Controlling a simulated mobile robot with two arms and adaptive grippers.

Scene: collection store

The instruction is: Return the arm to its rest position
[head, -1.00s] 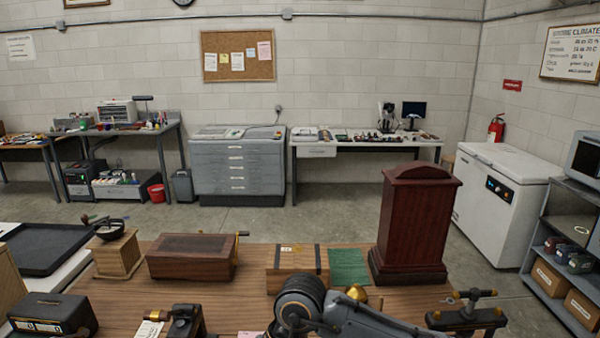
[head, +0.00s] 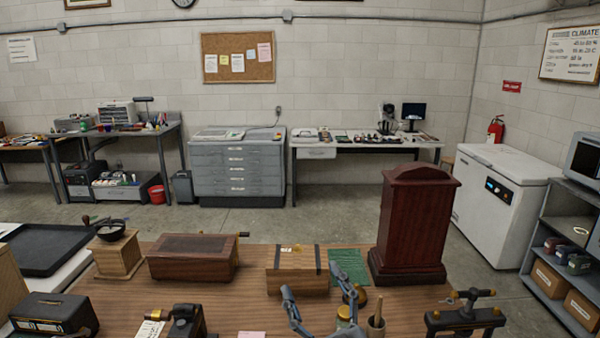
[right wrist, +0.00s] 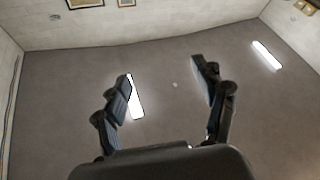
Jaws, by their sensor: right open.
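My right gripper (head: 313,281) rises from the bottom edge of the head view, with its two grey-blue fingers spread and pointing up. Nothing is between them. In the right wrist view the same open gripper (right wrist: 161,70) shows against the ceiling with its lights. In the head view the fingers overlap the wooden box with dark straps (head: 297,270) and the green mat (head: 349,262) behind them. The rest of my right arm is mostly below the picture. My left gripper is not in view.
The wooden table (head: 240,300) holds a dark red wooden case (head: 414,222), a brown box (head: 193,257), a grinder (head: 117,252), a black box (head: 53,314), a small press (head: 465,315) and a cup with a pestle (head: 376,326). Bare tabletop shows left of my gripper.

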